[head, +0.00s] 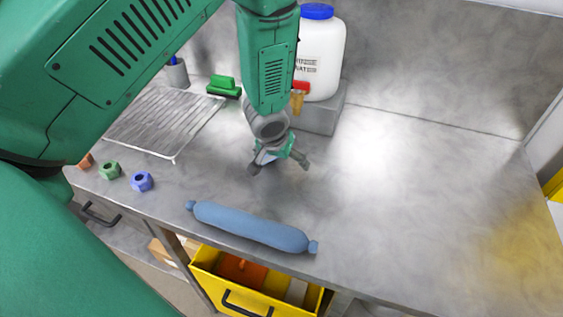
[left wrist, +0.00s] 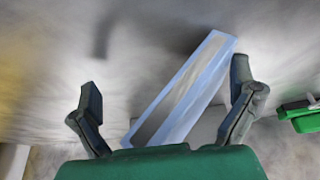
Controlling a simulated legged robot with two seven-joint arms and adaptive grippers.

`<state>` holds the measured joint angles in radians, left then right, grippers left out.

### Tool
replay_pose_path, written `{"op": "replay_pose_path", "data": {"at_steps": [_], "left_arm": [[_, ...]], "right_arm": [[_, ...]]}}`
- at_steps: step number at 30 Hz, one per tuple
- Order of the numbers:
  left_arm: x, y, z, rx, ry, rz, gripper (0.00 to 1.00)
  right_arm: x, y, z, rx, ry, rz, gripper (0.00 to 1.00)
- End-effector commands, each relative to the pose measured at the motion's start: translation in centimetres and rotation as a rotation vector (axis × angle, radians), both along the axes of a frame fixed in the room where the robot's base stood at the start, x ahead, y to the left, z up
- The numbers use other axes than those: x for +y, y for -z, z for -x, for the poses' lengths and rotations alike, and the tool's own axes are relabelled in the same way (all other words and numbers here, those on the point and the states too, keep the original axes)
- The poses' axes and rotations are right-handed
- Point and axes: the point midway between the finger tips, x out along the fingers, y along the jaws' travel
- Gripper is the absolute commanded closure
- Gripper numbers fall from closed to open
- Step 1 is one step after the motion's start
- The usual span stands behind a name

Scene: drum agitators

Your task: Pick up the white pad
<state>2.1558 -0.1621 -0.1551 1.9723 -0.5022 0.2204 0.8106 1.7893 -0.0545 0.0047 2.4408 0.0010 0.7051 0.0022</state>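My left gripper (head: 278,166) is low over the grey worktop, in front of the white jug. In the left wrist view its two fingers (left wrist: 168,105) are spread wide. A long pale blue-white piece with a grey middle (left wrist: 183,90) lies slantwise between them, nearer the right finger; contact is unclear. In the head view only a small pale part of it (head: 264,157) shows by the fingers. I cannot tell whether it is the white pad. A pale flat piece (head: 297,291) also shows inside the open yellow drawer (head: 205,283). My right gripper is out of view.
A blue roller (head: 250,226) lies near the worktop's front edge. Several hex nuts, one blue (head: 142,181), sit at the left by a wire rack (head: 160,123). A green brush (head: 224,86) and the white jug (head: 320,55) stand behind. The right of the worktop is clear.

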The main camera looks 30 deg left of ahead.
Motion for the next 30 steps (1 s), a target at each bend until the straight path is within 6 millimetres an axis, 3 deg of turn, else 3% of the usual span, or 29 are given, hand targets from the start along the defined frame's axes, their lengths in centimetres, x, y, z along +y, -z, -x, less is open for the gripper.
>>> {"op": "replay_pose_path", "data": {"at_steps": [5,21,30], "left_arm": [[-0.4,-0.4,0.7,0.008,0.000,0.006,0.00],[-0.7,-9.9,4.4,-0.002,-0.001,0.002,0.00],[-0.9,-12.5,5.5,0.001,0.002,0.000,0.00]], "right_arm": [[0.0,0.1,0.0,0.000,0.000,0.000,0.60],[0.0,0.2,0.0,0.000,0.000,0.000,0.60],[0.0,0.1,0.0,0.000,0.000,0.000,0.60]]}}
